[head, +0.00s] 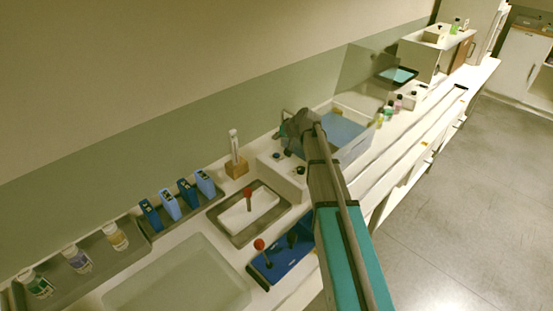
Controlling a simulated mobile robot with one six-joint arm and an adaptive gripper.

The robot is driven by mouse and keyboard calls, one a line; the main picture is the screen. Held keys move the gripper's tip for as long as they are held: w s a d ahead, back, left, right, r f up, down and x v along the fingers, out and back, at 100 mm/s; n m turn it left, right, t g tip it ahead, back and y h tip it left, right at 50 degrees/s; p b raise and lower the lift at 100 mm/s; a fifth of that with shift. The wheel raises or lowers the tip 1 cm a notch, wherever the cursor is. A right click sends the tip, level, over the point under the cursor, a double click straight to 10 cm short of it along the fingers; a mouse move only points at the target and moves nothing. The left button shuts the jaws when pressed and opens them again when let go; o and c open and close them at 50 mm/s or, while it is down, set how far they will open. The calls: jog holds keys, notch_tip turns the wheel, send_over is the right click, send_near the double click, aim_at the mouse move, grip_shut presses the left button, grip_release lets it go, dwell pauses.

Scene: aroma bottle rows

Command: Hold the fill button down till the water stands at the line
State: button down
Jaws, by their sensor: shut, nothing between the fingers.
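A clear-walled tank (360,150) with blue water (343,128) stands on the bench behind my arm. I cannot make out a fill line on it, and my arm hides part of its left side. A white box (283,172) stands just left of the tank. It carries small dark knobs or buttons (300,170), and I cannot tell which is the fill button. My gripper (288,152) is shut and empty, over the back of the white box beside the tank. Its fingertips are small and partly hidden, so I cannot tell whether they touch a button.
In front are a grey tray (262,226) with a red-knobbed tool, a blue stand (275,270) with another red knob, and a pale basin (180,285). Blue packs (187,193) and capped bottles (76,258) line the wall. Small bottles (398,102) stand beyond the tank.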

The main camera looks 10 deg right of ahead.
aim_at(277, 155)
jog(key=shift+f+b, duration=2.7)
jog(key=shift+f, duration=0.3)
jog(key=shift+f, duration=0.1)
jog(key=shift+f+b, duration=0.3)
jog(key=shift+b, duration=0.1)
jog(key=shift+f+b, duration=0.35)
jog(key=shift+r, duration=0.1)
dwell(1.0)
jog(key=shift+r+p, duration=0.7)
jog(key=shift+p, duration=0.1)
jog(key=shift+r+p, duration=2.5)
jog(key=shift+r, duration=0.05)
